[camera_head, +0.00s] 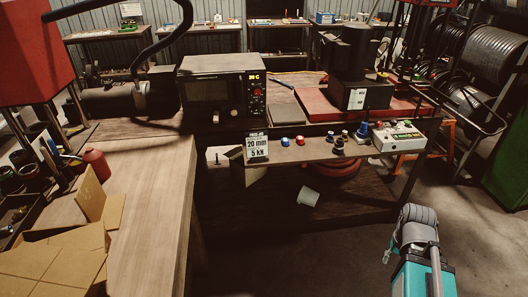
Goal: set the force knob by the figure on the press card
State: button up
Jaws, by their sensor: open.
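The press card (257,146) is a white card with black print, standing at the left end of the narrow front shelf. It reads "20 mm" and "5 kN"; its top line is too small to read surely. Several small knob-like parts sit along this shelf, among them a blue one (285,142), a red one (300,140) and a larger blue one (363,132). A pale control box (398,136) with a green and a red button stands at the right end. I cannot tell which part is the force knob, nor read any setting. My gripper is not visible.
A black press-like machine (358,60) stands on the bench behind the shelf, with a dark boxy unit (218,92) to its left. A wooden table (150,215) with open cardboard boxes (65,260) fills the left. A white cup (308,196) lies below. Floor in front is clear.

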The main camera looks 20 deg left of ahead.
aim_at(394, 123)
jog(key=u, duration=0.45)
jog(key=i, duration=1.75)
jog(key=z, duration=0.65)
